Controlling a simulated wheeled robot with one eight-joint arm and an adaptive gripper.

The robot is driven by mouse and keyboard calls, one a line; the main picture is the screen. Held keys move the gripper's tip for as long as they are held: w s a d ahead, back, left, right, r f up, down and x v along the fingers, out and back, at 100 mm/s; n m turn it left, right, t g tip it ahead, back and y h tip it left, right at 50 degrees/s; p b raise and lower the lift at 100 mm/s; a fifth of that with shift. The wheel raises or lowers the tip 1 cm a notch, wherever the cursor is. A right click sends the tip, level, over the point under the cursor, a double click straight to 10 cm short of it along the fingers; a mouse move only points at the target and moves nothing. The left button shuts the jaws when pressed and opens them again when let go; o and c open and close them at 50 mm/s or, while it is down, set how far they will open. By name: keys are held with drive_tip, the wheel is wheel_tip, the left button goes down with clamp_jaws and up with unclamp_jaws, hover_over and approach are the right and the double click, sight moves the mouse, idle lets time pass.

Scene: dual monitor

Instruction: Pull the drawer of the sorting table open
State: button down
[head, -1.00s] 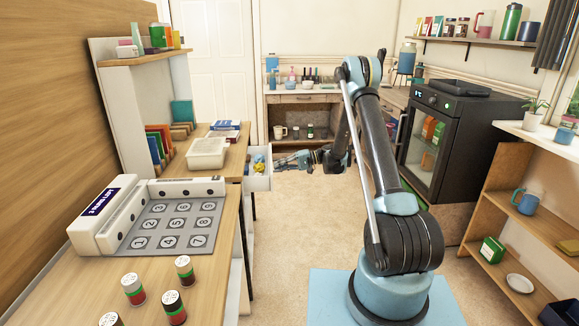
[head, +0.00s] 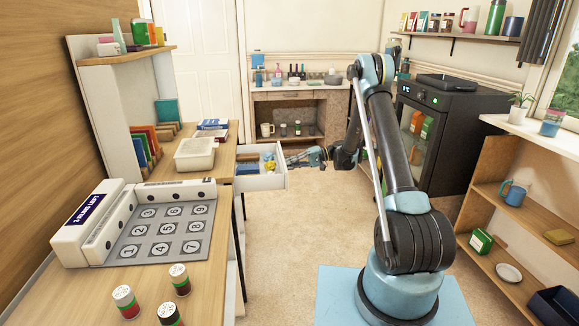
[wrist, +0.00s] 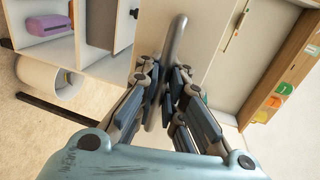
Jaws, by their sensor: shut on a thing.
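The sorting table (head: 208,170) stands at the left with a wooden top. Its white drawer (head: 262,183) sticks out to the right from under the top, open, with yellow and blue things visible inside. My gripper (head: 292,160) is at the drawer's outer front. In the wrist view my gripper (wrist: 168,95) has its fingers closed around a grey bar handle (wrist: 178,38). The drawer front behind the handle is pale and partly hidden by the fingers.
A white basket (head: 195,155) and books (head: 212,127) rest on the table. A numbered mat (head: 160,233) and several jars lie nearer. A dark oven cabinet (head: 445,135) and a wooden shelf (head: 505,190) stand right. Carpet right of the drawer is clear.

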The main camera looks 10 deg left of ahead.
drive_tip(key=c, duration=1.7)
unclamp_jaws()
drive_tip(key=v, duration=1.2)
drive_tip(key=shift+f, duration=0.1)
drive_tip(key=x, duration=1.2)
